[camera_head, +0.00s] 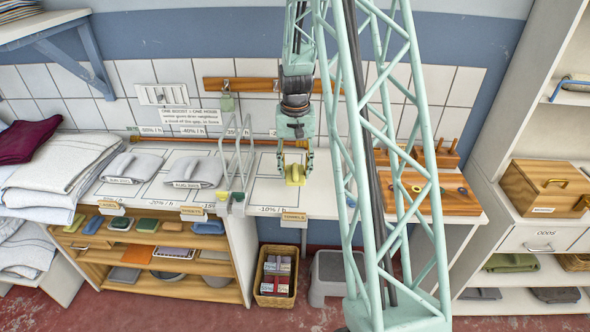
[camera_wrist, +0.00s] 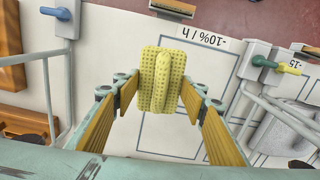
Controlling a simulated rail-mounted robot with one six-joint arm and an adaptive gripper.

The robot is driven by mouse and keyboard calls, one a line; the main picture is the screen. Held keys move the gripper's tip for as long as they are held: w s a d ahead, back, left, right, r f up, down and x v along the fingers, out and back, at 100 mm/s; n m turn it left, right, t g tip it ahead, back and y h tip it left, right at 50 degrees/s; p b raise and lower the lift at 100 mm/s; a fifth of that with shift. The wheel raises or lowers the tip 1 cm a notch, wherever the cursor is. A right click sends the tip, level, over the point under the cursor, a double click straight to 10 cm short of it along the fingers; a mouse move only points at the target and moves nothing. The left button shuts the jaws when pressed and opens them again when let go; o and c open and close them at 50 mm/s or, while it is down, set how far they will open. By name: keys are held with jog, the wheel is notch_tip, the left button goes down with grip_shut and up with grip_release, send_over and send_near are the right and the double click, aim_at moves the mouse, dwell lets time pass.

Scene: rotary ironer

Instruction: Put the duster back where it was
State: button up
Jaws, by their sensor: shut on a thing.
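The duster is a yellow, dotted, folded cloth pad with a raised ridge along its middle. It shows in the head view (camera_head: 295,176) over the white worktop (camera_head: 320,207), and in the wrist view (camera_wrist: 150,108) between the fingers. My gripper (camera_head: 294,166) points down and is shut on the duster; in the wrist view its two fingers (camera_wrist: 160,82) press its left and right sides. Thin outlined rectangles are drawn on the worktop, one around the spot below the duster, with a "-10% / h" label beside it. I cannot tell whether the duster touches the worktop.
Upright wire guards (camera_head: 238,155) with yellow and green handles stand just left of my gripper. Folded grey cloths (camera_head: 194,172) lie further left. A wooden board (camera_head: 433,192) with holes and a peg rack are at right. A basket (camera_head: 276,277) and grey stool stand below.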

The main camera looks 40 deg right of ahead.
jog(key=s+a+n, duration=0.2)
jog(key=s, duration=0.4)
jog(key=s+a+n+b, duration=0.1)
jog(key=s+a+n, duration=0.2)
jog(key=s, duration=0.3)
jog(key=shift+s+a+r+n, duration=0.2)
jog(key=shift+s+n, duration=0.1)
jog(key=shift+s, duration=0.1)
jog(key=shift+d, duration=0.1)
